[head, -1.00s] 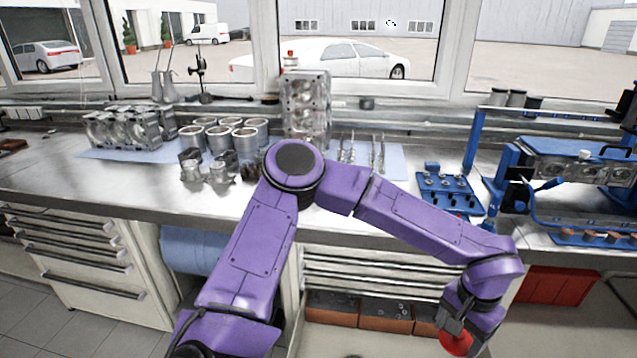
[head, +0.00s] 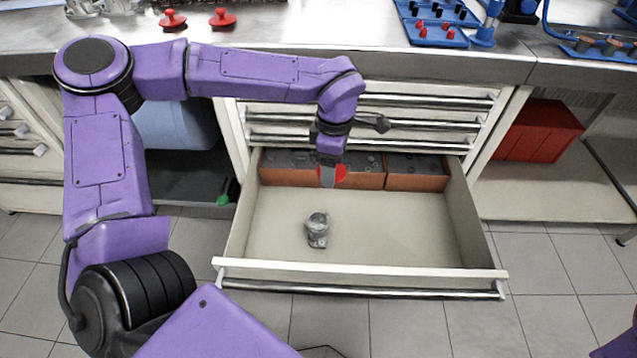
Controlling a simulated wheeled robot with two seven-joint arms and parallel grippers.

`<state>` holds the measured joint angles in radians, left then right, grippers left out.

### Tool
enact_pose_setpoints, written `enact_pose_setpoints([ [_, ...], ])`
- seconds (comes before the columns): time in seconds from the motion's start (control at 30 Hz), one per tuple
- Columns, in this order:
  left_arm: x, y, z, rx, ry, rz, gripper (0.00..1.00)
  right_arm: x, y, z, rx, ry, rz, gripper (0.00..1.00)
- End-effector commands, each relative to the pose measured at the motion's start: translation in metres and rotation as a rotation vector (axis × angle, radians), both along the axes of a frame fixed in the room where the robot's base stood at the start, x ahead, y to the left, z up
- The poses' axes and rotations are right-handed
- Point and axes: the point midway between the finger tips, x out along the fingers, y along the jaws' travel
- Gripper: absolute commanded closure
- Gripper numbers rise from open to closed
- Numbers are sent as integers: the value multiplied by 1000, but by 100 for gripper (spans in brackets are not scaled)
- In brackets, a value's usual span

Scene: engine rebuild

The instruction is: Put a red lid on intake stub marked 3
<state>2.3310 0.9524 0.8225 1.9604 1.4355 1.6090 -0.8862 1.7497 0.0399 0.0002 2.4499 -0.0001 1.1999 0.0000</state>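My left gripper (head: 329,176) points down over the rear of an open drawer (head: 400,225). It appears shut on a red lid (head: 339,173), which shows partly behind the finger. A grey metal part (head: 316,230) stands on the drawer floor, below and slightly left of the gripper and apart from it. It looks like a short stub; no number is readable on it. Two more red lids with knobs, one on the left (head: 172,20) and one on the right (head: 222,18), lie on the bench top. My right gripper is not in view.
Orange-brown bins (head: 415,173) with small parts fill the drawer's back. The rest of its floor is clear. Closed drawers (head: 400,118) and the bench edge are above. A blue rack (head: 435,25) stands on the bench. A red box (head: 538,130) sits on the right shelf.

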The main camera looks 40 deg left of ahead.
Motion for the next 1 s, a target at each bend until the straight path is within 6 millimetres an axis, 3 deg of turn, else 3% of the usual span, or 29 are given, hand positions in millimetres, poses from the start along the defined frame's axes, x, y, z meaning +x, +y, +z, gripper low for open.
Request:
enact_pose_setpoints([
  [0.03,-2,4,-47,-2,-2,165,60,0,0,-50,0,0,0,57],
  [0.2,-8,17,-107,-6,-8,768,60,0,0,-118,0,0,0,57],
  [0.3,-10,22,-128,-7,-10,1025,60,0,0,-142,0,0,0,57],
  [0.5,-13,26,-139,-8,-10,1254,60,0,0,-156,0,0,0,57],
  [0.67,-13,27,-147,-8,-10,1266,60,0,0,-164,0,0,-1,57],
  [1.0,-13,27,-183,-8,-10,1263,60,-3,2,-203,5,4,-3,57],
])
